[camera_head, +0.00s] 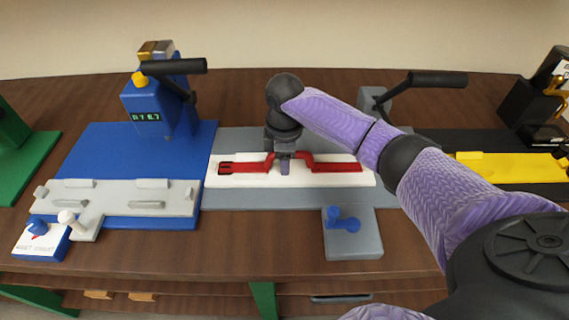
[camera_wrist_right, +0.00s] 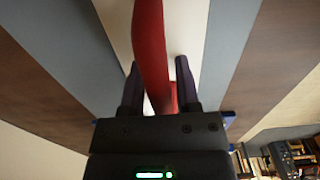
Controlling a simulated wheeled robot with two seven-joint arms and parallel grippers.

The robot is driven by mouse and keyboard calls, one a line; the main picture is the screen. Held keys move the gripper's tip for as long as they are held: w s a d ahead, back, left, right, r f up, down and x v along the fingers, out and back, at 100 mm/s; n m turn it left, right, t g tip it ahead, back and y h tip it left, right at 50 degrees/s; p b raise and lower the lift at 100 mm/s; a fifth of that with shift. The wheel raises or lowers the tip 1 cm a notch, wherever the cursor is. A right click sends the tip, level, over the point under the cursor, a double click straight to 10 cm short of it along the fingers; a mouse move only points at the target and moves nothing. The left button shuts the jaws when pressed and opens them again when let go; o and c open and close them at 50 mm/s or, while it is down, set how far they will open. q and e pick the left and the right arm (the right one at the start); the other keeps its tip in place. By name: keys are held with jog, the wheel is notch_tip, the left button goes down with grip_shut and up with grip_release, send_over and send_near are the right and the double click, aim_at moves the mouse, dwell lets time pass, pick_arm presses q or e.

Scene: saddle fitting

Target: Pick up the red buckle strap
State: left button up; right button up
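The red buckle strap (camera_head: 237,168) lies lengthwise on a white pad (camera_head: 215,180) on the grey station, its buckle end at the left. Its middle rises in a bend near my right gripper (camera_head: 285,166), which points down over it and hides part of it. In the right wrist view the strap (camera_wrist_right: 151,50) runs between the two fingers of the gripper (camera_wrist_right: 159,75). The fingers stand apart, with a small gap showing beside the strap, so they do not look closed on it. My left gripper is not in view.
A blue station (camera_head: 95,150) with a display and black lever stands at left. A black station with a yellow strap (camera_head: 510,168) is at right. A grey block with a blue piece (camera_head: 343,220) sits in front. Bare wooden tabletop (camera_head: 230,240) lies along the front.

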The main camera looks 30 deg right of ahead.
grip_shut()
